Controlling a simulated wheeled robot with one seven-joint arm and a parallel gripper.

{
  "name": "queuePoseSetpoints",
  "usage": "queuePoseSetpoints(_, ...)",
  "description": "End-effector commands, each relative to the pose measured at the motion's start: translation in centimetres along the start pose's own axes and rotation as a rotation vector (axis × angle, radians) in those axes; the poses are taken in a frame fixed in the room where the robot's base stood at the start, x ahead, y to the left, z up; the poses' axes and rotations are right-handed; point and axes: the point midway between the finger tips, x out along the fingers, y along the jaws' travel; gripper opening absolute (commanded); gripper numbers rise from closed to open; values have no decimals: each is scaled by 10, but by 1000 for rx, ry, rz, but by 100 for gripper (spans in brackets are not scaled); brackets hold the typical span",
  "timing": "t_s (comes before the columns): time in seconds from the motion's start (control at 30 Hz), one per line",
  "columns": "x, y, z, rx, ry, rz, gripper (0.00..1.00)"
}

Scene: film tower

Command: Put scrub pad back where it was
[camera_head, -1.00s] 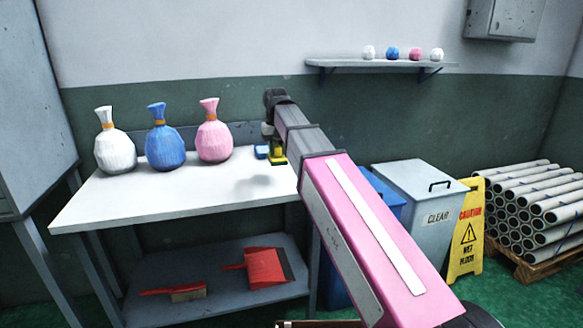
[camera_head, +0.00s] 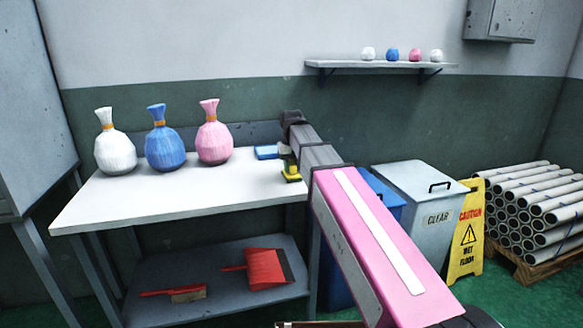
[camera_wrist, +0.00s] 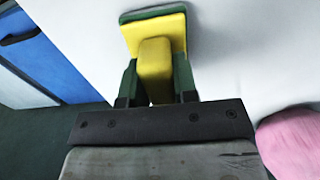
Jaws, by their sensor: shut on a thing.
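The scrub pad (camera_head: 291,176), yellow with a green layer, is at the right end of the white worktable (camera_head: 130,205). In the wrist view the pad (camera_wrist: 157,22) has a yellow block grip, and my gripper (camera_wrist: 155,82) has one finger on each side of that grip. My gripper (camera_head: 287,157) is shut on the pad in the head view, close to the table's right edge. I cannot tell whether the pad touches the tabletop. My arm hides part of the table's right end.
A blue flat object (camera_head: 266,152) lies behind the pad. White (camera_head: 115,152), blue (camera_head: 165,146) and pink (camera_head: 214,142) tied bags stand at the back left. A grey bin (camera_head: 420,190) and yellow floor sign (camera_head: 467,235) stand right. The table's front middle is clear.

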Motion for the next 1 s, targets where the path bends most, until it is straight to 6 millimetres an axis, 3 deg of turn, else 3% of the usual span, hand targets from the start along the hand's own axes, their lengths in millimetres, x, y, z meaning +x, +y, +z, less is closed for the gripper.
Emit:
queuePoseSetpoints(0.23,3,0,0,0,0,0,0)
queuePoseSetpoints(0.27,2,0,0,0,0,0,37)
queuePoseSetpoints(0.3,2,0,0,0,0,0,50)
queuePoseSetpoints(0.33,2,0,0,0,0,0,53)
queuePoseSetpoints(0.73,-4,0,-1,0,1,0,53)
queuePoseSetpoints(1.0,-45,0,-2,0,3,0,53)
